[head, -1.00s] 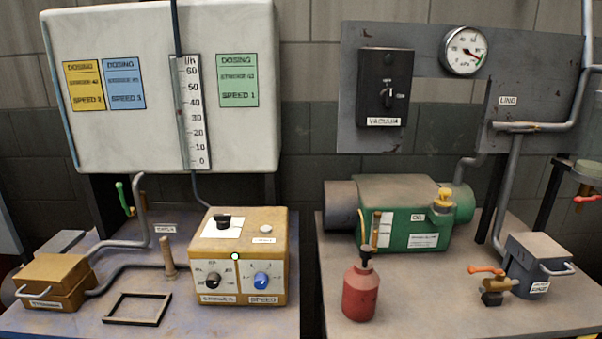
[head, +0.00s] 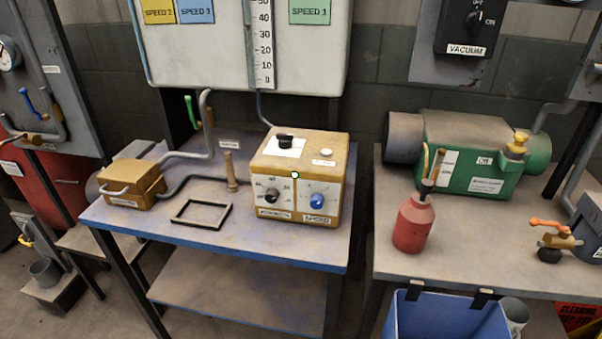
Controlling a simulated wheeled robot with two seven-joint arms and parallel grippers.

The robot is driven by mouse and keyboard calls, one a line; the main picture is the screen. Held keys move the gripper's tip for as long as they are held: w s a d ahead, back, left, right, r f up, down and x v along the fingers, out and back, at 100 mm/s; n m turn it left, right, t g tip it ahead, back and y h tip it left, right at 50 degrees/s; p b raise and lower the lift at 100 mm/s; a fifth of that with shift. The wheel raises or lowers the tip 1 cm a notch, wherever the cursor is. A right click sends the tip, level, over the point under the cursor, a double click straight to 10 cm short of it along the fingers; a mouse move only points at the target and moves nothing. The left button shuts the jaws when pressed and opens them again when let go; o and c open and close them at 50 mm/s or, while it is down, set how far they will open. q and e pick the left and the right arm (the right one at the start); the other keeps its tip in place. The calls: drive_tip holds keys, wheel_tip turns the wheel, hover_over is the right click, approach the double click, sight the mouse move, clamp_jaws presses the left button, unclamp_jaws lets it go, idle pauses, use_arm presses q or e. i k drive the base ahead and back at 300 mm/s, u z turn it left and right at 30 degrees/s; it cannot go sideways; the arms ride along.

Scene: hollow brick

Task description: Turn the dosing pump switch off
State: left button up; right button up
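The dosing pump is a yellow-brown box (head: 300,175) on the blue-edged table in the middle of the head view. A black switch knob (head: 285,141) sits on a white plate on its top, with a pale round button (head: 326,151) to the right. Its front carries a black knob (head: 271,194) on the left and a blue speed knob (head: 317,201) on the right. The top switch's setting is too small to read. Neither of my grippers is in view.
A black frame (head: 201,214) and a smaller yellow box (head: 132,184) lie left of the pump. A red bottle (head: 413,222) and a green vacuum pump (head: 474,150) stand on the right table. A blue bin (head: 447,318) hangs at that table's front, beyond a gap between the tables.

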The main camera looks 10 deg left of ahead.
sight(285, 140)
drive_tip(key=u, duration=0.55)
drive_tip(key=k, duration=0.65)
drive_tip(key=u, duration=0.9)
drive_tip(key=i, duration=0.9)
drive_tip(key=z, duration=0.4)
